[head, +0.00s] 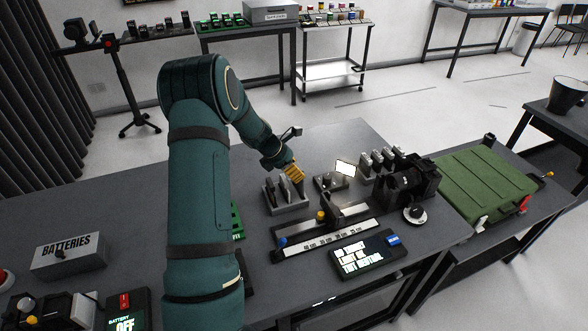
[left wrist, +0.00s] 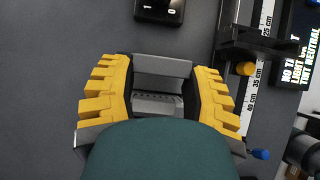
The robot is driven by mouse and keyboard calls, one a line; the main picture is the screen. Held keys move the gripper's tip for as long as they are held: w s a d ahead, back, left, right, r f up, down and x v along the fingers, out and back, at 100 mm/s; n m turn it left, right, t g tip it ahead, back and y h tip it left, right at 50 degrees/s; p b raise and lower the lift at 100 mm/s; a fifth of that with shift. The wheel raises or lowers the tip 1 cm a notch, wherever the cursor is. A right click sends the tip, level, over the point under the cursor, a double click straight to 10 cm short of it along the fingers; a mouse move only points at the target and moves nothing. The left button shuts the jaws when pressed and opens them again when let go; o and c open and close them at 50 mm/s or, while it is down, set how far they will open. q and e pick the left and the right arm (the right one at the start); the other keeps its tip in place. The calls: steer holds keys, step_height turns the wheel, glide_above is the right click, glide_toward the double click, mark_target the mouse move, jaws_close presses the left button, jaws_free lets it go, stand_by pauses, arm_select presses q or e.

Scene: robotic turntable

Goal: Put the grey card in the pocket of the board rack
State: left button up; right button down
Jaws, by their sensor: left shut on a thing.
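My left gripper (head: 293,173) has yellow fingers and is over the work table, just above and behind a small grey rack (head: 288,205) with dark upright plates in it. In the left wrist view its fingers (left wrist: 160,95) stand on both sides of a flat grey piece (left wrist: 162,67), which looks like the grey card, and are shut on it. A second grey part with a row of small dark marks shows below the card; I cannot tell whether they touch. The card's lower edge and any pocket are hidden in the head view. My right gripper is not in view.
A ruled rail (head: 325,238) with blue and yellow knobs and a text display (head: 367,252) lie in front of the rack. A small lit panel (head: 345,168) and a black device (head: 408,180) stand to the right. A green case (head: 487,185) is farther right. Bare table lies behind.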

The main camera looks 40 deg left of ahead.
arm_select(q)
steer(key=shift+f+b, duration=1.2)
steer(key=shift+f, duration=0.6)
steer(key=o, duration=1.2)
steer(key=shift+r, duration=0.1)
steer(key=v, duration=1.2)
